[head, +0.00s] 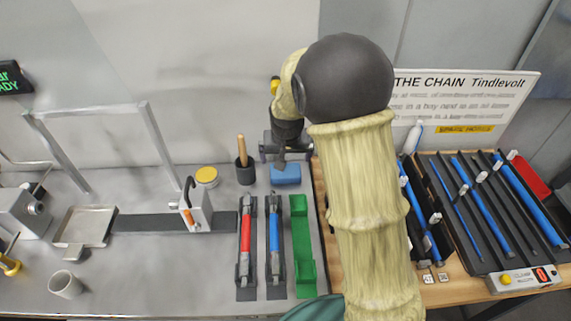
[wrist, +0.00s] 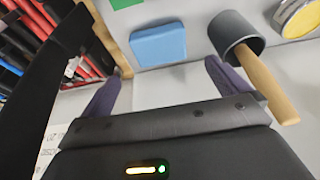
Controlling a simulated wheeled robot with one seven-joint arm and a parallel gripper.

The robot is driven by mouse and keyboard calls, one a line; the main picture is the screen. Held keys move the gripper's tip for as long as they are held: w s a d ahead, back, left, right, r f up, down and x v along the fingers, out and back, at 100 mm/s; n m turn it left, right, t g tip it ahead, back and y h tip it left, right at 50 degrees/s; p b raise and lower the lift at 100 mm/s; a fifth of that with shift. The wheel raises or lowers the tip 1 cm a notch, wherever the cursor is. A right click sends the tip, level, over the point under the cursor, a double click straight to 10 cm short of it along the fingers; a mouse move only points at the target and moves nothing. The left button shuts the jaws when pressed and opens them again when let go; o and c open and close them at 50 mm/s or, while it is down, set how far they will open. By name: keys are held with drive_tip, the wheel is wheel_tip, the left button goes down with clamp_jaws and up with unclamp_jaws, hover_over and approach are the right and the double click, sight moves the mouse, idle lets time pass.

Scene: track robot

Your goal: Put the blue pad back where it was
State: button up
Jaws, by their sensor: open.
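The blue pad (head: 286,174) lies flat on the grey bench, close to the left edge of the wooden surface. In the wrist view the pad (wrist: 158,46) is just beyond my fingertips, roughly centred between them. My gripper (head: 281,160) is open and empty just behind the pad in the head view. In the wrist view its two dark purple fingers (wrist: 163,72) are spread wide with only bare bench between them. I cannot tell whether either finger touches the bench.
A dark cup (head: 245,170) with a wooden handle stands just left of the pad; a yellow-lidded tin (head: 206,176) is farther left. A green tray (head: 302,245) and holders with a red tool (head: 246,235) and a blue tool (head: 274,235) lie in front. My arm hides part of the wooden surface.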

drive_tip(key=v, duration=0.3)
drive_tip(key=shift+r, duration=0.2)
idle(0.7)
